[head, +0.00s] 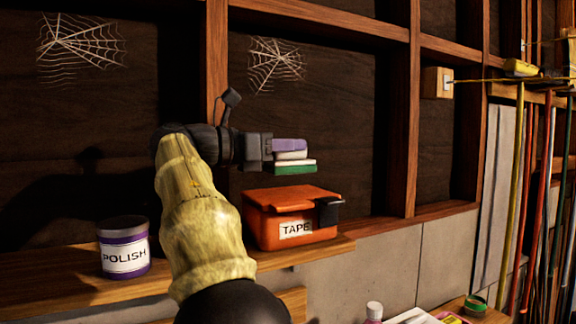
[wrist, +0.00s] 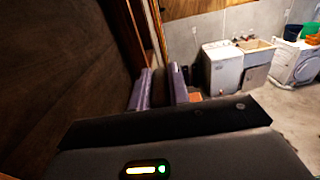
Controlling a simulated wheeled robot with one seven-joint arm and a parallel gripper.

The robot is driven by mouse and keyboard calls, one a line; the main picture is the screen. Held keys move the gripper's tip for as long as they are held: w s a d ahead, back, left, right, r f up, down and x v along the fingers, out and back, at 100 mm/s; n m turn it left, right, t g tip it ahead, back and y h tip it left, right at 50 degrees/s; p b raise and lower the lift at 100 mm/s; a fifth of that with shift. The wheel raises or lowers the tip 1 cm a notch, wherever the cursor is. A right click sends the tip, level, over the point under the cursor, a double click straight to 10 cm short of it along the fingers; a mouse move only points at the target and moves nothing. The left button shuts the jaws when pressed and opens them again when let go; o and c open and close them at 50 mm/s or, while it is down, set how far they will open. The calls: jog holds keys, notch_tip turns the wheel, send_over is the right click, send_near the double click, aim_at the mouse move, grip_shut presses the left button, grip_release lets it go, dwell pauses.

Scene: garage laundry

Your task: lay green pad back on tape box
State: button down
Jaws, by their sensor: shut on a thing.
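My gripper (head: 298,147) is shut on the green pad (head: 294,169), a flat block with a pale upper part and a green underside. The pad hangs roughly level above the orange tape box (head: 268,222), with a clear gap between them. The box stands on the wooden shelf, its lid down, with a white TAPE label and a dark latch at its right front. In the wrist view, my gripper's two purple fingers (wrist: 160,88) show, but the pad is hard to make out between them.
A purple polish can (head: 124,262) stands on the shelf (head: 60,282) left of my arm. Wooden wall framing (head: 400,110) rises behind. Long-handled tools (head: 530,190) hang at the right. A lower surface at bottom right holds a small bottle (head: 374,311) and a green-rimmed container (head: 475,305).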

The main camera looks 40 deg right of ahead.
aim_at(286, 160)
jog(key=shift+f, duration=1.8)
jog(key=shift+f, duration=0.15)
jog(key=c, duration=1.3)
grip_release()
jog(key=shift+a, duration=0.15)
jog(key=p+v, duration=0.3)
jog(key=v, duration=0.8)
jog(key=shift+a, duration=0.4)
